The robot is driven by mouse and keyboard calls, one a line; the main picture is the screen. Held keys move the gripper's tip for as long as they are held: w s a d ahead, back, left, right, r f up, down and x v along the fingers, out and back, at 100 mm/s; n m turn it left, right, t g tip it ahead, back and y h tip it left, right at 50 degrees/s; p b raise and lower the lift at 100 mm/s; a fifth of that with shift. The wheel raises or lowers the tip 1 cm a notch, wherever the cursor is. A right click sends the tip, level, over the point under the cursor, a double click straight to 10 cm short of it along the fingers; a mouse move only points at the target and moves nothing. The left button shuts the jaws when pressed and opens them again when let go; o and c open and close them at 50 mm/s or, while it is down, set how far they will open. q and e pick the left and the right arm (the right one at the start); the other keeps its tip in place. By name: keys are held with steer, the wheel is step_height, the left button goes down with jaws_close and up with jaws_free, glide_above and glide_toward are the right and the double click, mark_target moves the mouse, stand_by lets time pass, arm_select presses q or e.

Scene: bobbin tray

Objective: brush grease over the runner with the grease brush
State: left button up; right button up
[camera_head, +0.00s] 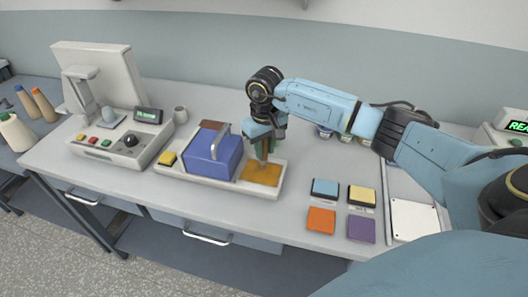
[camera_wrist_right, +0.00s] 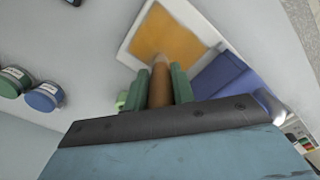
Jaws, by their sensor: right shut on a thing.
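My right gripper (camera_head: 267,143) is shut on the grease brush, whose brown handle stands between the green fingers in the right wrist view (camera_wrist_right: 159,88). The brush (camera_head: 262,152) points down, its pale tip at the orange-yellow patch (camera_head: 262,174) at the right end of the white tray (camera_head: 232,190). Whether the tip touches the patch I cannot tell. The patch also shows in the right wrist view (camera_wrist_right: 160,32). A blue block (camera_head: 210,155) with a brown top and a grey handle sits left of it in the tray. I cannot tell which part is the runner. My left gripper is not in view.
Blue, yellow, orange (camera_head: 321,220) and purple pads lie to the right. Table between tray and pads is clear.

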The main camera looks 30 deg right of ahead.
steer(key=shift+w+d+f+b, duration=0.1)
steer(key=shift+w+d+b, duration=0.3)
steer(key=shift+d+b, duration=0.05)
steer(key=shift+s+a+p, duration=0.55)
steer(key=shift+s+a, duration=0.55)
steer(key=shift+a, duration=0.15)
steer(key=shift+s+a+p, duration=0.3)
steer(key=shift+s+a, duration=0.5)
steer(key=shift+a, duration=0.2)
steer(key=shift+w+d+b, duration=0.4)
steer(key=shift+d+b, duration=0.05)
steer(key=shift+b, duration=0.15)
steer(key=shift+w+d+b, duration=0.8)
steer(key=shift+d+b, duration=0.15)
steer(key=shift+w+d+b, duration=0.7)
steer(key=shift+d, duration=0.15)
steer(key=shift+s+a+p, duration=0.5)
steer(key=shift+s+a, duration=0.85)
steer(key=shift+a, duration=0.25)
steer(key=shift+s+a, duration=0.1)
steer(key=shift+s+a, duration=0.5)
steer(key=shift+a, duration=0.05)
